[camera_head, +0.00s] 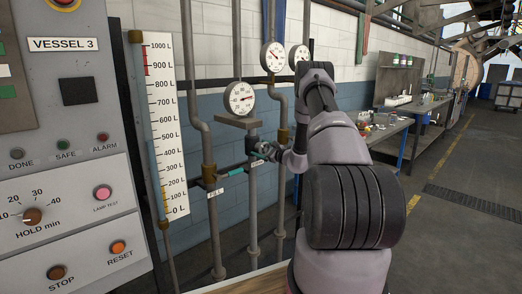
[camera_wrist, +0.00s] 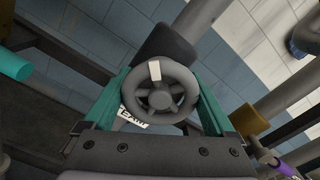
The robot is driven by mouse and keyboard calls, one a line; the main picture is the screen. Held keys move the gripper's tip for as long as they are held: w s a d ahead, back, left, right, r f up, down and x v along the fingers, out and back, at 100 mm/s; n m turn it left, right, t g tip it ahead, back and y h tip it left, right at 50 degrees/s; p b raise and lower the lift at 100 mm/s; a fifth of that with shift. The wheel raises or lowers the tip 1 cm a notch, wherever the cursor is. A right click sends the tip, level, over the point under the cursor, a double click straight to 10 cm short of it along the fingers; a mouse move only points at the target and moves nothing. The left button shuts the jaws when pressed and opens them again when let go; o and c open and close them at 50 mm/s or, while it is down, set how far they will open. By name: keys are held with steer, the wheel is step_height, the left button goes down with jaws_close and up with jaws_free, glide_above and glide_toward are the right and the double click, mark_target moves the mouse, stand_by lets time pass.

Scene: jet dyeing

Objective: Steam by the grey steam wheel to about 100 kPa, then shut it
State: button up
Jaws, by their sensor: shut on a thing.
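The grey steam wheel (camera_wrist: 160,92) sits between the two teal fingers of my gripper (camera_wrist: 161,80) in the wrist view, and the fingers are shut on its rim at both sides. A white mark shows at the top of its rim. A white label (camera_wrist: 132,118), partly covered and seen inverted, lies beside it and seems to read STEAM. In the head view my gripper (camera_head: 262,148) is at the pipe below the lower round gauge (camera_head: 239,98); the wheel is mostly hidden there. This gauge has a red needle pointing to the right; its numbers are too small to read.
Two more gauges, a left one (camera_head: 273,56) and a right one (camera_head: 299,57), hang higher up. A FILL label (camera_head: 216,192) marks the pipe at left. The VESSEL 3 panel (camera_head: 62,150) and level scale (camera_head: 163,120) stand at left. A workbench (camera_head: 388,130) is at right, with open floor beyond.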

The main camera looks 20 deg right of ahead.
steer(key=shift+f, duration=0.1)
steer(key=o, duration=1)
steer(key=shift+o, duration=0.2)
steer(key=v, duration=1.1)
